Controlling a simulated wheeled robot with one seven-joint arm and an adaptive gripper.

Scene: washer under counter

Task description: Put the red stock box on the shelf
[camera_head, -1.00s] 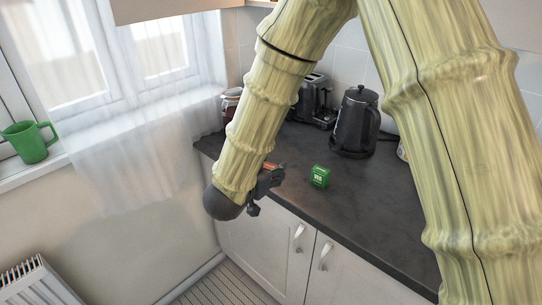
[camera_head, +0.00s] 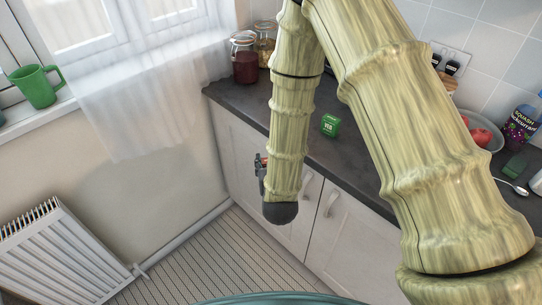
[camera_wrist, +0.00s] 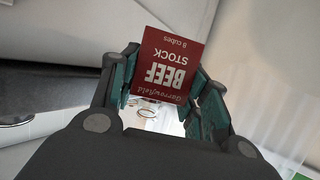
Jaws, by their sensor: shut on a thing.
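The red stock box (camera_wrist: 167,70) fills the upper middle of the wrist view, with its "BEEF STOCK" print upside down. My gripper (camera_wrist: 160,90) is shut on it, with a teal-lined finger on each side. In the head view my gripper (camera_head: 261,172) shows at the left of my wrist, in front of the white cupboard doors and lower in the picture than the worktop edge. My arm hides much of it there, and the box cannot be made out clearly. I cannot identify a shelf in the current views.
A green stock box (camera_head: 330,125) stands on the dark worktop (camera_head: 350,165), right of my forearm. Jars (camera_head: 245,62) stand at its far left corner. A fruit bowl (camera_head: 480,135), bottle (camera_head: 522,122) and spoon (camera_head: 511,187) are at right. A radiator (camera_head: 60,255) is at left; floor between is clear.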

